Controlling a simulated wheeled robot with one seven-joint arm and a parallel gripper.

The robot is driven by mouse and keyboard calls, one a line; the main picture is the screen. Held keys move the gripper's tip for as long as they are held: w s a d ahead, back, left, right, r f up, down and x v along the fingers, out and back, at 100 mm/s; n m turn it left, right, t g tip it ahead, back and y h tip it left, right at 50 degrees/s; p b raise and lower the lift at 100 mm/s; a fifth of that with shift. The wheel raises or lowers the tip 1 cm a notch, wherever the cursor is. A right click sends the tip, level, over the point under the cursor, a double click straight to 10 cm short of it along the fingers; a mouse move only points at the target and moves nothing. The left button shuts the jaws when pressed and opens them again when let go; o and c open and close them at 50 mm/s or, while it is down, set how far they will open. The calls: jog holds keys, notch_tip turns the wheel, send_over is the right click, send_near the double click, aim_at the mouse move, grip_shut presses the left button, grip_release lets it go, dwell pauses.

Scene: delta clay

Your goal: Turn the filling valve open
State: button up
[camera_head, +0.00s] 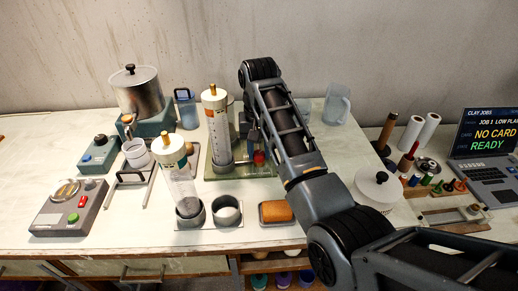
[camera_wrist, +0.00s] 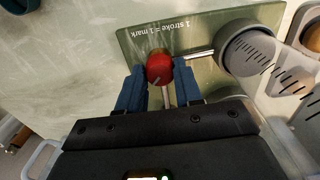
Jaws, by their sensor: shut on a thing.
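My gripper (camera_wrist: 160,74) has its two blue fingers on either side of a red round knob (camera_wrist: 159,66) and is shut on it. The knob sits on a thin metal lever or stem by a green plate marked "1 stroke = 1 mark" (camera_wrist: 200,27). In the head view the red knob (camera_head: 259,158) shows at the right of the green base (camera_head: 228,176), beside a tall clear cylinder with a white top (camera_head: 214,118). A steel pot (camera_head: 139,92) on a blue-green stand has a small tan-topped fitting at its lower front. No part is labelled as the filling valve.
A control box (camera_head: 69,207) stands front left. A laptop (camera_head: 487,145) reading "NO CARD READY" stands right.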

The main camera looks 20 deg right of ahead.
dwell(0.4)
jog(key=o, duration=1)
jog(key=shift+o, duration=0.2)
